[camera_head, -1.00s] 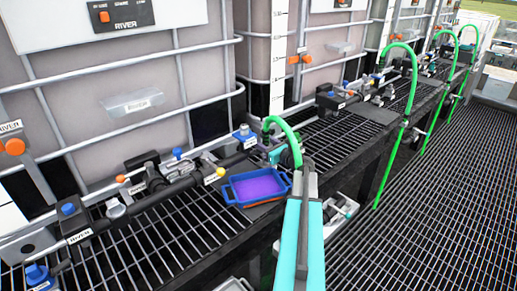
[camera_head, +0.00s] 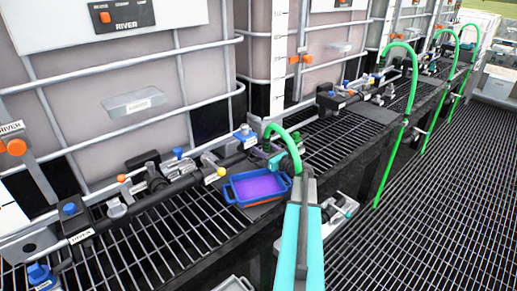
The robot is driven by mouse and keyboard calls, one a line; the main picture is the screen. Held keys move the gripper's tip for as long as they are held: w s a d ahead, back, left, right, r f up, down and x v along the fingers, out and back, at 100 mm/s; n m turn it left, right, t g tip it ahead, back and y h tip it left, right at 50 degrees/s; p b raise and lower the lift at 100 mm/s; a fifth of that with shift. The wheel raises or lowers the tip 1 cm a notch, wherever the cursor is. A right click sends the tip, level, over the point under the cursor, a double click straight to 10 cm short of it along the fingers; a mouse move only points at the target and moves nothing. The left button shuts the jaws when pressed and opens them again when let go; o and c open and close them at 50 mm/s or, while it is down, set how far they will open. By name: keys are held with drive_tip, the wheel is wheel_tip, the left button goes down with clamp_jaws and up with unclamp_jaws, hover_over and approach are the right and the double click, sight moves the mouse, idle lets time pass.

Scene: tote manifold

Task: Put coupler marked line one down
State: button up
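My arm reaches in from the bottom centre, cyan with a grey end. My gripper (camera_head: 290,160) is at its far end, beside the blue tray's upper right corner. A bright green hose (camera_head: 280,129) arches over this spot and ends behind the grey end of my arm. Teal and dark parts (camera_head: 276,161) cluster under the arch; I cannot tell which are coupler and which are gripper fingers. No "line one" mark is readable. The fingers are too small and hidden to show whether they are shut on the coupler.
Black pipework with valves (camera_head: 150,204) runs along the caged totes at left. More green hoses (camera_head: 392,160) hang at right. Open grated floor (camera_head: 440,220) lies at right.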

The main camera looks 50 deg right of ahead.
drive_tip(key=shift+s+f+b, duration=0.1)
drive_tip(key=shift+f+b, duration=0.55)
drive_tip(key=shift+b, duration=0.15)
drive_tip(key=o, duration=1.3)
drive_tip(key=shift+a+f, duration=0.15)
drive_tip(key=shift+r+p, duration=0.3)
drive_tip(key=shift+p, duration=0.05)
drive_tip(key=shift+r+p, duration=0.35)
drive_tip(key=shift+p, duration=0.2)
drive_tip(key=s, duration=0.4)
drive_tip(key=s+b, duration=0.1)
drive_tip(key=s, duration=0.3)
drive_tip(key=s+b, duration=0.1)
drive_tip(key=s, duration=0.2)
drive_tip(key=shift+s+a+r, duration=0.2)
drive_tip(key=shift+s+a, duration=0.1)
drive_tip(key=shift+s, duration=0.1)
drive_tip(key=shift+r, duration=0.1)
